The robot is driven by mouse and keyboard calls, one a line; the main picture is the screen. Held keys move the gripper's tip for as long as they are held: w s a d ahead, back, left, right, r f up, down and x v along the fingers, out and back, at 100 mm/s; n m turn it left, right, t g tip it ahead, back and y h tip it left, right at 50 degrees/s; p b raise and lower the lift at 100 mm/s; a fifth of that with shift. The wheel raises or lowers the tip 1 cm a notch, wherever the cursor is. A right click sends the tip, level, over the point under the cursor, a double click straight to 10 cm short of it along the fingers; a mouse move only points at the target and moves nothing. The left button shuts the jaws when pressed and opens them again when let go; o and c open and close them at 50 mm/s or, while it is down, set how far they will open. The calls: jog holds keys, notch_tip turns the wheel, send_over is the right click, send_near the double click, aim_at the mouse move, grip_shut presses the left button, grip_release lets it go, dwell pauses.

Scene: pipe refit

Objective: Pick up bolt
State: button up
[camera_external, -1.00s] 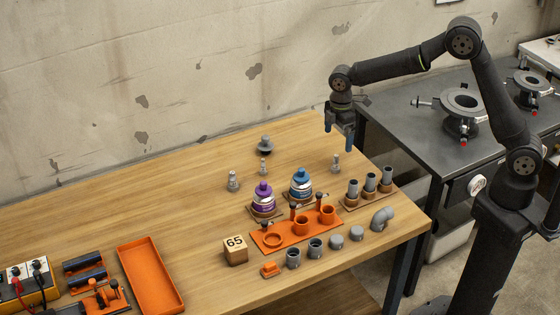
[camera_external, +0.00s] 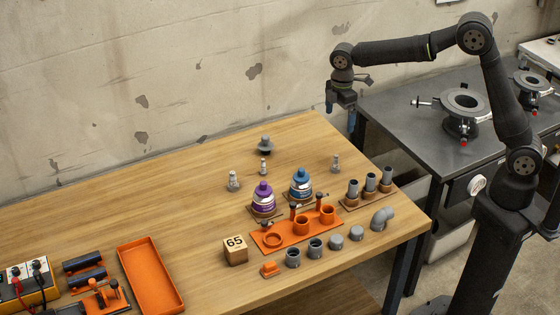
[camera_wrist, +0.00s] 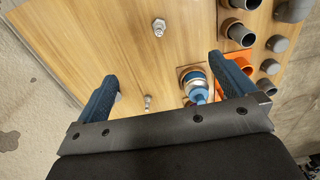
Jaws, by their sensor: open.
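Several grey bolts stand upright on the wooden table: one bolt (camera_external: 336,163) at the right, another bolt (camera_external: 263,167) near the back middle, and a third (camera_external: 233,181) at the left. In the wrist view one bolt (camera_wrist: 159,27) shows at the top and another bolt (camera_wrist: 148,102) shows lower, between the fingers in the picture. My gripper (camera_external: 340,112) is open and empty, high above the table's back right part. In the wrist view my gripper (camera_wrist: 163,68) has its two blue fingers wide apart, touching nothing.
A purple bottle-like part (camera_external: 264,200) and a blue one (camera_external: 301,185) stand in front of the bolts. An orange holder (camera_external: 300,231), grey pipe pieces (camera_external: 316,248), a numbered block (camera_external: 235,250) and an orange tray (camera_external: 150,278) are nearer the front. The left back tabletop is clear.

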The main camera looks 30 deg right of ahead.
jog(key=c, duration=1.3)
jog(key=m, duration=0.3)
send_near(336, 156)
jog(key=f, duration=0.4)
jog(key=w+f, duration=0.1)
jog(key=f, duration=0.1)
jog(key=shift+d+f, duration=0.1)
jog(key=shift+f, duration=0.25)
jog(key=shift+s+f, duration=0.2)
jog(key=shift+f, duration=1.15)
jog(key=shift+s+f, duration=0.15)
jog(key=shift+f, duration=1.15)
